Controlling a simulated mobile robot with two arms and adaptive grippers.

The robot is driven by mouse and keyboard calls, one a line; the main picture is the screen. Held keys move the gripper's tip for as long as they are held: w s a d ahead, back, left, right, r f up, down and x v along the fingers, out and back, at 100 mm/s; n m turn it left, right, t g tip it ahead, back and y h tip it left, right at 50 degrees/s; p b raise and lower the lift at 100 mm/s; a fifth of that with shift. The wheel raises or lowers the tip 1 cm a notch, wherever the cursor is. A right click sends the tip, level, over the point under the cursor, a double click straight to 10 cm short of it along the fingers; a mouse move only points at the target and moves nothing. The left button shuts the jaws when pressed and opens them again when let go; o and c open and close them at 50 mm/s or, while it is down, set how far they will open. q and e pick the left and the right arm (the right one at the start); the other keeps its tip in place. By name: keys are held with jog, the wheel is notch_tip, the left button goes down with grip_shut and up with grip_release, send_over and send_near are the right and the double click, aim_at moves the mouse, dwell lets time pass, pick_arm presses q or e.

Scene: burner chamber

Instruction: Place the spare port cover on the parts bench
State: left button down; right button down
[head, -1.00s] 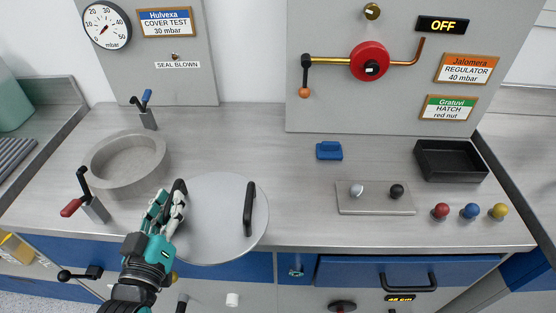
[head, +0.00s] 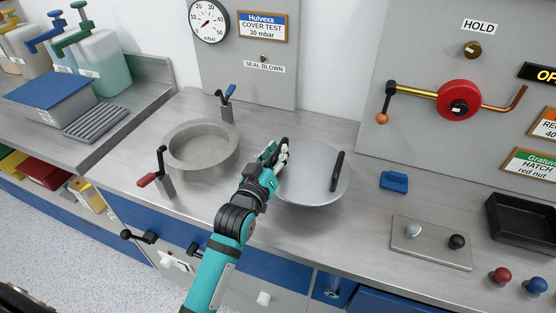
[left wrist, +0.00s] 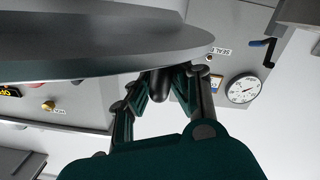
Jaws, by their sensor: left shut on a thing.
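The port cover (head: 310,188) is a round pale-grey disc with two black handles, over the front middle of the steel workbench (head: 365,230). My left gripper (head: 281,150) is shut on its left handle; the right handle (head: 337,170) is free. In the left wrist view the disc's edge (left wrist: 100,62) fills the upper left above my fingers (left wrist: 158,88). I cannot tell whether the cover touches the worktop. No label shows which surface is the parts bench. My right gripper is not in view.
A round grey collar (head: 200,148) stands left of the cover, with a red-handled clamp (head: 157,173) and a blue-handled clamp (head: 227,108) beside it. A side counter (head: 150,80) holds jugs and a blue-lidded box (head: 50,95). A blue block (head: 394,181) sits to the right.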

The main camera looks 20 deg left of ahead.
pick_arm(q)
jog(key=shift+w, duration=0.2)
jog(key=shift+f+p, duration=0.3)
jog(key=shift+f, duration=1.25)
